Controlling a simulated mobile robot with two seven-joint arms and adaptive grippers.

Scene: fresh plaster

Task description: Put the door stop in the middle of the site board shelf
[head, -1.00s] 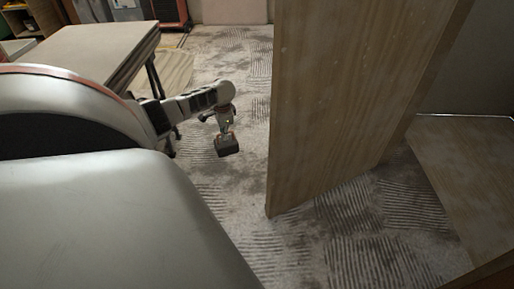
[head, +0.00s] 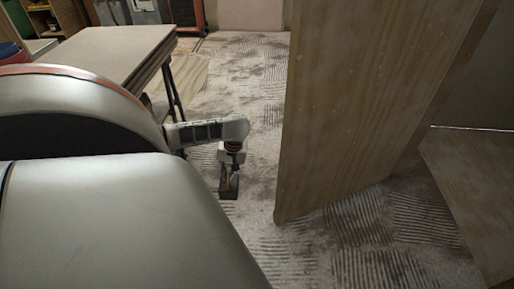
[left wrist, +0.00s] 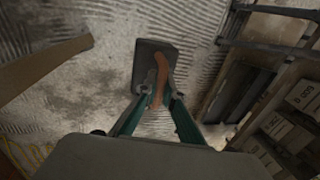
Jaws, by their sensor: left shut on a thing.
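My left gripper (head: 233,168) is shut on the door stop (head: 229,189), a dark block with an orange-brown handle, and holds it above the patterned floor. In the left wrist view the fingers (left wrist: 158,98) close around the handle and the dark block of the door stop (left wrist: 147,56) hangs beyond them. I cannot pick out the site board shelf with certainty in either view. My right gripper is not in view.
A large wooden door panel (head: 375,100) stands just right of my left gripper. A table (head: 105,52) with dark legs is at the left. A rack (left wrist: 285,120) with boxes shows in the left wrist view. Floor between table and door is clear.

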